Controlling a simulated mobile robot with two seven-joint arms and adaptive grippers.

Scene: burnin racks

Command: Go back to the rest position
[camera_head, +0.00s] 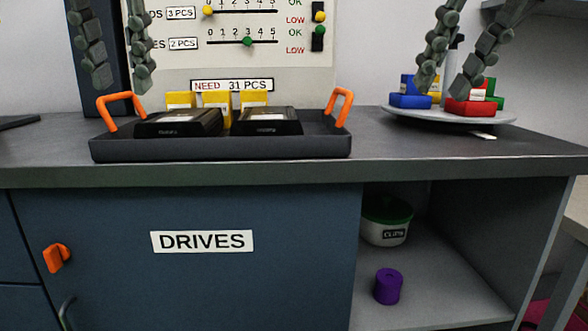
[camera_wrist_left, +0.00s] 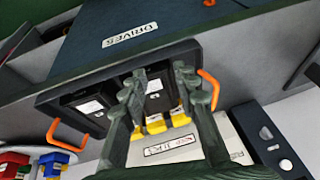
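My left gripper (camera_head: 123,90) hangs at the upper left of the head view, above the left end of the dark tray (camera_head: 220,148). Its two fingers are apart with nothing between them; they also show apart in the left wrist view (camera_wrist_left: 158,75). My right gripper (camera_head: 443,93) is at the upper right, over or in front of the round grey plate (camera_head: 450,116) with coloured blocks. Its fingers are spread, and I see nothing held. How far its tips are from the blocks is hard to tell.
The tray has orange handles (camera_head: 341,106) and holds two black drives (camera_head: 265,120) and yellow pieces (camera_head: 216,98). It stands on the counter (camera_head: 365,150) before a board (camera_head: 245,65). Below are a DRIVES cabinet (camera_head: 200,285), a green-lidded tub (camera_head: 386,222) and a purple cylinder (camera_head: 388,287).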

